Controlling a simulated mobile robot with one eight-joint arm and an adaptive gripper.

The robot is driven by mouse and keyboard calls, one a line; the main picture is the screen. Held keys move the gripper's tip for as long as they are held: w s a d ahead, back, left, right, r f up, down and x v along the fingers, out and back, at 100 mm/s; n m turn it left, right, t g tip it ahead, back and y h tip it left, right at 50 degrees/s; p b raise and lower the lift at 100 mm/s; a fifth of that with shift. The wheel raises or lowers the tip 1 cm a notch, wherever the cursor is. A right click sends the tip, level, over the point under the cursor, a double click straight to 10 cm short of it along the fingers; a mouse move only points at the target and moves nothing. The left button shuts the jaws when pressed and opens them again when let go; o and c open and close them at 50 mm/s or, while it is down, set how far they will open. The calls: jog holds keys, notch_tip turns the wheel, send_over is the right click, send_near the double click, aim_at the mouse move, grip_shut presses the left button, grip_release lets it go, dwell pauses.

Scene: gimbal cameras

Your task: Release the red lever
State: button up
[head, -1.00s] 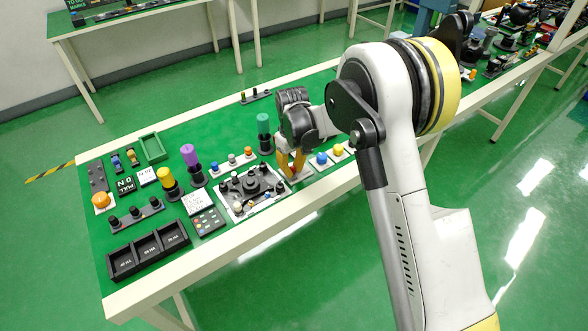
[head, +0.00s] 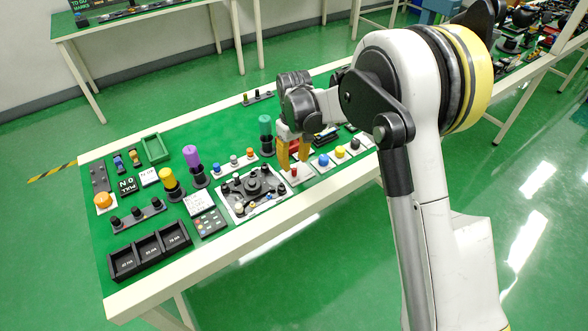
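The red lever (head: 295,172) is a small red piece on a light square plate near the front edge of the green table, in the head view. My gripper (head: 293,164), with yellow-orange fingers, points down just above and behind it. The two fingers are apart with a gap between them, and nothing shows held in them. The red lever appears clear of the fingertips, though the exact gap in height is hard to tell.
A blue button (head: 323,160) and a yellow button (head: 340,152) sit just right of the lever. A dark control panel (head: 252,187) lies to its left. A teal cylinder (head: 265,126) stands behind left. Black bins (head: 150,250) stand at the table's left front.

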aim_at(294, 168)
notch_tip(294, 168, up, 7)
jog(key=shift+r, duration=0.15)
dwell(0.4)
jog(key=s+d+r+m+t, duration=0.3)
jog(key=s+d+r+m, duration=0.1)
jog(key=s+d+r, duration=0.8)
jog(key=s+d+m+t, duration=0.1)
jog(key=s+d+t, duration=0.1)
jog(key=s, duration=0.5)
jog(key=s+d+m+t, duration=0.2)
jog(key=s+d, duration=0.3)
jog(key=s, duration=0.3)
jog(key=shift+f, duration=0.35)
